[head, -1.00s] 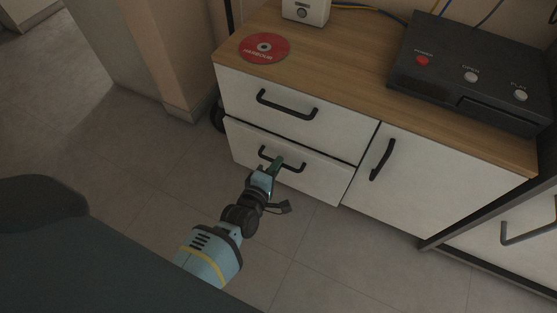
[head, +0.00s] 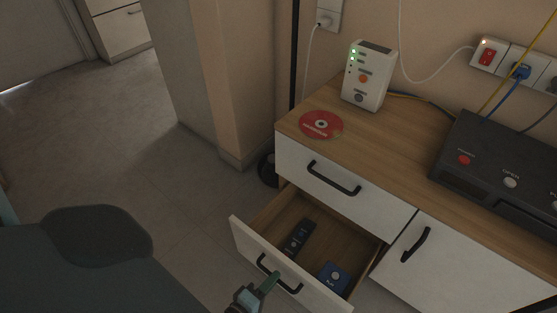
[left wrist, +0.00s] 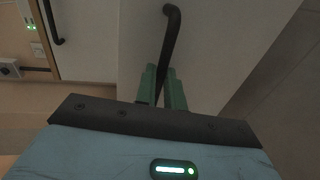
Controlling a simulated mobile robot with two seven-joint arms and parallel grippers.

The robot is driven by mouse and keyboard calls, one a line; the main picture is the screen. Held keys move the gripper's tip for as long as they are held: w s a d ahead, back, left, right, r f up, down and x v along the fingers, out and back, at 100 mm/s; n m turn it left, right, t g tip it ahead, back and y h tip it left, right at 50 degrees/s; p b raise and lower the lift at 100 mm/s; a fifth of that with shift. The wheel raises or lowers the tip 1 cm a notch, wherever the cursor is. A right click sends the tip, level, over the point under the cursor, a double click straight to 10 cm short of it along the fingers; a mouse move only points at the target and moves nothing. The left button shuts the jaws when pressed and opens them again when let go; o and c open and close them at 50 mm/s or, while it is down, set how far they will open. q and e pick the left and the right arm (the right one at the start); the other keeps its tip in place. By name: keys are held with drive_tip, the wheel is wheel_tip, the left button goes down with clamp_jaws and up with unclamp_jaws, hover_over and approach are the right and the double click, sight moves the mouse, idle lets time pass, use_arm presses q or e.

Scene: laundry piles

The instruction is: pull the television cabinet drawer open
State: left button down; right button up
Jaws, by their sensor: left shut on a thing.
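The television cabinet (head: 420,203) has a wooden top and white fronts with black handles. Its lower left drawer (head: 314,281) is pulled well out, and its wooden inside shows. My left gripper (head: 271,282) is shut on that drawer's black handle (head: 293,289). In the left wrist view, the green fingers of my left gripper (left wrist: 161,87) clasp the black handle (left wrist: 171,40) against the white front. The upper drawer (head: 320,181) is shut. My right gripper is not in view.
In the open drawer lie a dark remote (head: 298,238) and a blue object (head: 334,278). On the cabinet top are a red disc (head: 321,124), a white box with lights (head: 368,76) and a black player (head: 500,170). Tiled floor (head: 120,150) is free to the left.

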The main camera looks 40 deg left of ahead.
use_arm(q)
drive_tip(key=shift+s, duration=0.25)
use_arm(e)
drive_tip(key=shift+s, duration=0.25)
use_arm(q)
drive_tip(key=c, duration=1.5)
unclamp_jaws()
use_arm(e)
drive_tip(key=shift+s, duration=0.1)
